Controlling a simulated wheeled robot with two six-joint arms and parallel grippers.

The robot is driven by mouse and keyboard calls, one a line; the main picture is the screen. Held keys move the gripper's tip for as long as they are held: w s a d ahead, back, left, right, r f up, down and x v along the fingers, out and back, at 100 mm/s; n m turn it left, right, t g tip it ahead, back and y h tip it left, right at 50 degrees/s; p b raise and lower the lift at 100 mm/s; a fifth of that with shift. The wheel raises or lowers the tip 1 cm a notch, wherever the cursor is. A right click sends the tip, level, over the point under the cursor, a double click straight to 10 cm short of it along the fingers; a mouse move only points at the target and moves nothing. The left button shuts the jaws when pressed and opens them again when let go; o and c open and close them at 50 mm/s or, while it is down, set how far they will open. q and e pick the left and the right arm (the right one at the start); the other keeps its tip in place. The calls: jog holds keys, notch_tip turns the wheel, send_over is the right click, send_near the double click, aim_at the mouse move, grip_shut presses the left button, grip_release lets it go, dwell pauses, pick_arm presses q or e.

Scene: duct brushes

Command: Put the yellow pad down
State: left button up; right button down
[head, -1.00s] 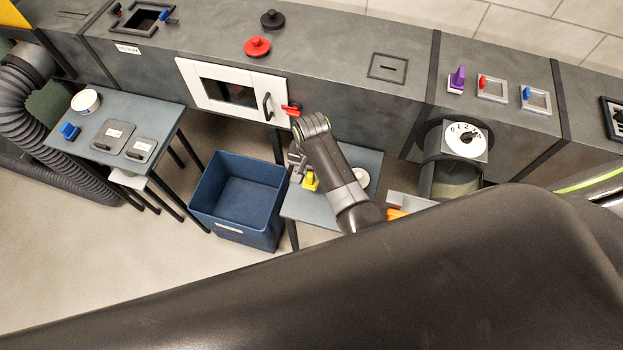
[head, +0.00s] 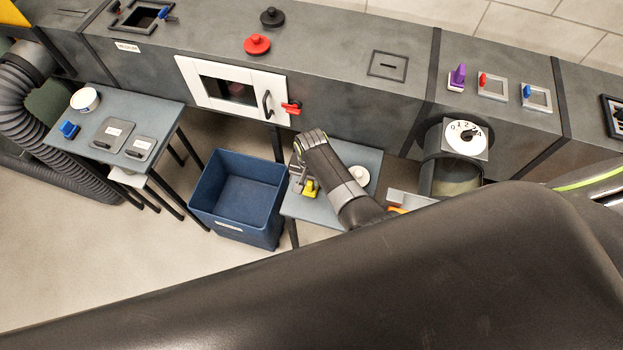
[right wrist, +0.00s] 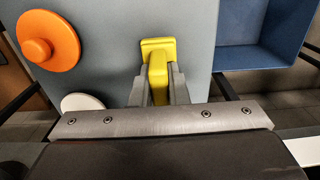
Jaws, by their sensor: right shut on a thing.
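The yellow pad (head: 311,189) is at the small grey-blue table (head: 298,208) in front of the duct. In the right wrist view the yellow pad (right wrist: 158,70) has a flat end and an upright grip between my fingers. My right gripper (right wrist: 156,92) is shut on that grip. In the head view my right gripper (head: 303,180) is low over the left part of the table, partly hidden by its own wrist. I cannot tell whether the pad's underside touches the table. My left gripper is not in view.
A blue bin (head: 237,199) stands left of the table. A white disc (head: 359,174) lies on the table, and an orange round piece with a knob (right wrist: 48,40) shows in the wrist view.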

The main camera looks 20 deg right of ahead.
jog(key=c, duration=1.4)
grip_release()
jog(key=shift+f, duration=0.1)
notch_tip(320, 180, up, 12)
